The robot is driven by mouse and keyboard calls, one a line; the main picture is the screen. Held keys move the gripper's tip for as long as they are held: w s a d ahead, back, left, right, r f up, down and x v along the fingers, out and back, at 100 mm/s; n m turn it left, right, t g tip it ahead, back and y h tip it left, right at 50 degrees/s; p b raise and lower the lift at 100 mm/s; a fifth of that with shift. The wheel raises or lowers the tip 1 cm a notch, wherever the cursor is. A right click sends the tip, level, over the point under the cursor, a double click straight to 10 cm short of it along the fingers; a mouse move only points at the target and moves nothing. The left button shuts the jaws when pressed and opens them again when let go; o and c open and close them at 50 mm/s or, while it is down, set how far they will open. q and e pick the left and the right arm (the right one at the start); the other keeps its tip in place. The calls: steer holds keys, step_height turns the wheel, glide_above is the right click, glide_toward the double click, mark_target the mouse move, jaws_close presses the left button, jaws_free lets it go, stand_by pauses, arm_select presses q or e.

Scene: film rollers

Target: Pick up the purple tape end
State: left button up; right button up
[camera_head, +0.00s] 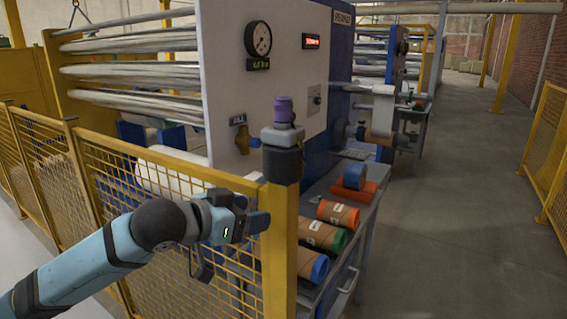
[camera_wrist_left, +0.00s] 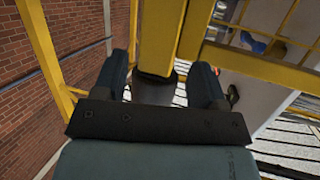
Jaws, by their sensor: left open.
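A small purple cylinder (camera_head: 284,110), the only purple thing I see, stands upright on a dark cap (camera_head: 282,150) on top of a yellow fence post (camera_head: 281,235). My left gripper (camera_head: 262,209) is left of the post and below the purple cylinder in the head view, apart from the cylinder. In the left wrist view my left gripper (camera_wrist_left: 160,80) has its two fingers spread with nothing held between them. A yellow post (camera_wrist_left: 160,35) shows beyond the gap. The purple cylinder is not visible in that view. My right gripper is not in view.
Yellow mesh fence (camera_head: 150,185) runs beside my arm. Behind it stands a white machine panel (camera_head: 225,90). A grey bench (camera_head: 362,225) right of the post holds several brown rolls with coloured ends and a blue ring (camera_head: 354,176) on an orange stand. The floor (camera_head: 455,200) at right is clear.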

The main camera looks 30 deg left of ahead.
mark_target(291, 103)
arm_select(q)
step_height(291, 103, up, 18)
steer(key=s+a+m+t+h, duration=0.1)
steer(key=s+a+t+h, duration=0.1)
steer(key=h, duration=0.1)
steer(key=x, duration=0.2)
steer(key=p+x, duration=0.1)
steer(key=x, duration=0.2)
steer(key=r+p+x, duration=0.1)
steer(key=x, duration=0.1)
steer(key=shift+w+a, duration=0.15)
steer(key=shift+w, duration=0.5)
steer(key=p+x, duration=0.1)
steer(key=x, duration=0.4)
steer(key=shift+s+f, duration=0.1)
steer(key=shift+w+d, duration=0.3)
steer(key=shift+w, duration=0.1)
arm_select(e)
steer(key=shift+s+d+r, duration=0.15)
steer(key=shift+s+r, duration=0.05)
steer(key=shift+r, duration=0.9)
arm_select(q)
steer(key=shift+s+a, duration=0.1)
